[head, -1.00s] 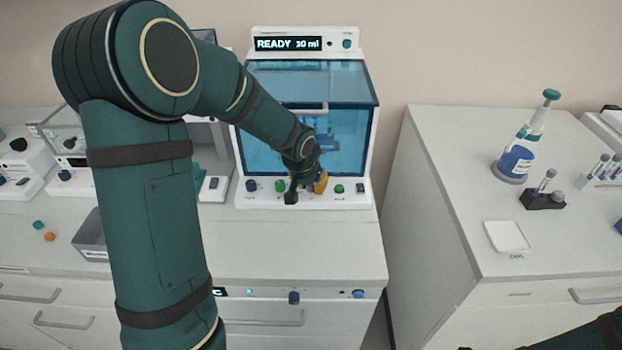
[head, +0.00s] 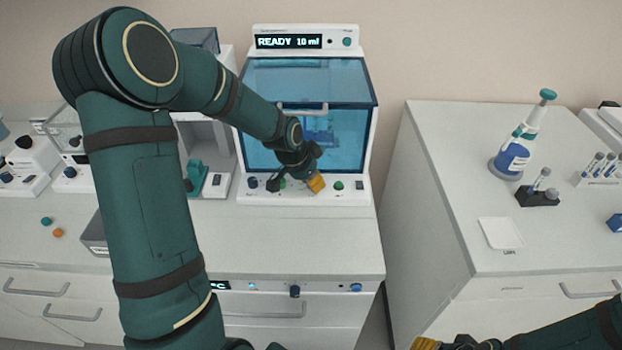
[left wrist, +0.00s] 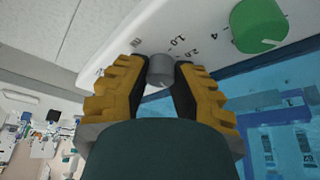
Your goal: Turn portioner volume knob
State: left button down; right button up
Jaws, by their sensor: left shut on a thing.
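The portioner (head: 357,120) is a white machine with a blue clear front, against the back wall. Its display (head: 289,42) reads READY and what looks like 1.0 ml. My left gripper (head: 316,183) is at the machine's lower front panel. In the left wrist view its yellow fingers stand on both sides of the grey volume knob (left wrist: 160,70), shut on it. Printed scale numbers, 1.0 and 2.0 among them, show beside the knob. In the head view the gripper hides the knob.
A green knob (left wrist: 258,24) sits near the grey one on the same panel. A green button (head: 339,185) is right of my left gripper. The counter in front of the machine is clear. The right bench (head: 440,200) holds a dispenser bottle (head: 513,157) and a tube holder.

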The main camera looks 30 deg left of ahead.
pick_arm(q)
jog(key=shift+d+f, duration=0.1)
jog(key=c, duration=1)
grip_release()
jog(key=shift+c, duration=0.2)
jog(key=v, duration=1.2)
